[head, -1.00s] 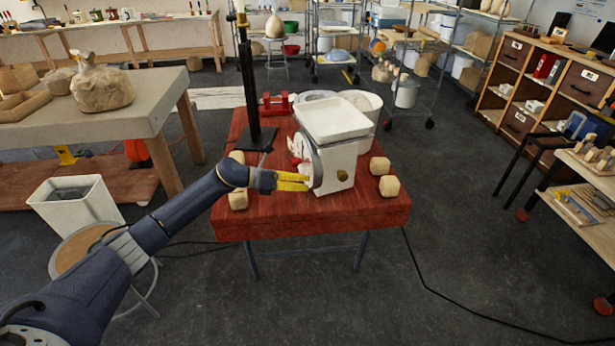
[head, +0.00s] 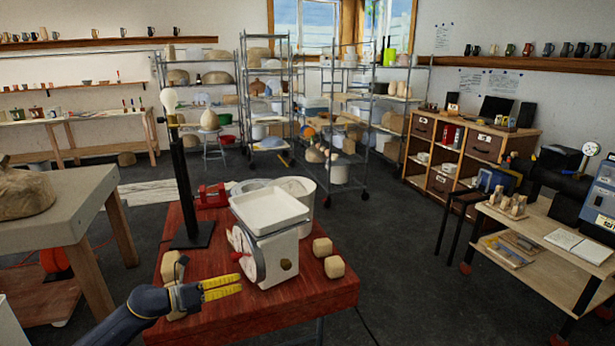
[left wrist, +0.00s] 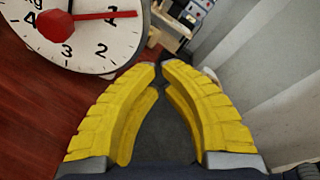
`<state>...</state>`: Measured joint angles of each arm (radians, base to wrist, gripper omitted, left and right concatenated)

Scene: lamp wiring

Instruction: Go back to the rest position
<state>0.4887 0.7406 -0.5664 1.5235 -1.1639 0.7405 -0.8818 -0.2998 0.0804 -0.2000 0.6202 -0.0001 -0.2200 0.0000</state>
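My left gripper (head: 222,288) is over the front of the red table (head: 310,300), just in front and to the left of the white scale (head: 285,262). Its yellow fingertips (left wrist: 159,66) come together with only a sliver between them and hold nothing. The scale's dial (left wrist: 90,25), with red pointer and knob, is at upper left in the left wrist view, apart from the fingers. A black stand (head: 188,200) with a pale bulb (head: 169,100) on top stands upright behind the gripper. My right gripper is not in view.
Tan blocks (head: 334,266) lie right of the scale; another block (head: 172,268) is beside my left wrist. A white bucket (head: 318,205) and a red object (head: 212,196) stand behind. A grey-topped table (head: 70,205) is at left. The floor right of the red table is open.

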